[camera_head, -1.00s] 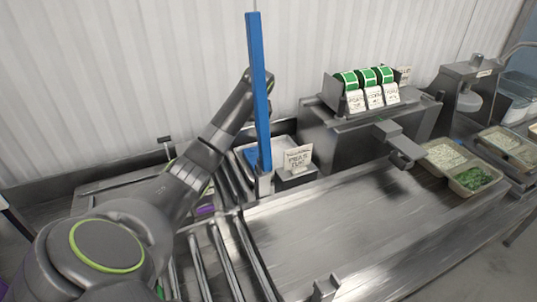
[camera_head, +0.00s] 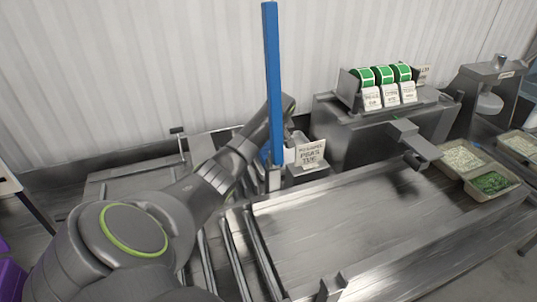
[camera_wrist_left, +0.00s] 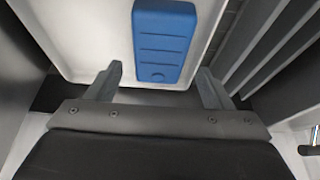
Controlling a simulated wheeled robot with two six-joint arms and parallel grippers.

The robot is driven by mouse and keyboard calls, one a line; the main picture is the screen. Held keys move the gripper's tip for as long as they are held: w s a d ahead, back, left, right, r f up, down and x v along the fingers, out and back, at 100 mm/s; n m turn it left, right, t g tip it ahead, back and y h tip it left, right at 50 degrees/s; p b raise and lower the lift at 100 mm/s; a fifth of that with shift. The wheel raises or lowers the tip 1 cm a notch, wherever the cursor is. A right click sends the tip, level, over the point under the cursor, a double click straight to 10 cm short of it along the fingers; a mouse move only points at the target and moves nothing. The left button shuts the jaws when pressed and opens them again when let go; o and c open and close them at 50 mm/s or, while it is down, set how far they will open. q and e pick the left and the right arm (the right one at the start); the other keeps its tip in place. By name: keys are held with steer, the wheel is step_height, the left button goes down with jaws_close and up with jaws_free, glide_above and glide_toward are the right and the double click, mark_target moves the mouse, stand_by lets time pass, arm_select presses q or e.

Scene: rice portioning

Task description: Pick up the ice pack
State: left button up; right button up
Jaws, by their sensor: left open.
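The ice pack is a blue, ribbed, rounded block (camera_wrist_left: 165,42) lying in a white tray (camera_wrist_left: 95,35) in the left wrist view. My left gripper (camera_wrist_left: 161,85) is open and empty, with its two fingertips below the near end of the pack in the picture, one toward each side. No contact with the pack shows. In the head view my left arm reaches to the station behind the blue post, and its fingers are hidden. My right gripper is not in view.
A tall blue post (camera_head: 271,85) stands close beside my left forearm. A label card (camera_head: 311,154) stands right of it. Metal rollers (camera_head: 236,250) lie in front. A label dispenser (camera_head: 385,85) and food pans (camera_head: 489,184) are at right. The steel work surface (camera_head: 350,225) is clear.

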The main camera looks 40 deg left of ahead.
mark_target(268, 151)
arm_select(q)
steer(key=shift+x, duration=3)
steer(key=c, duration=1)
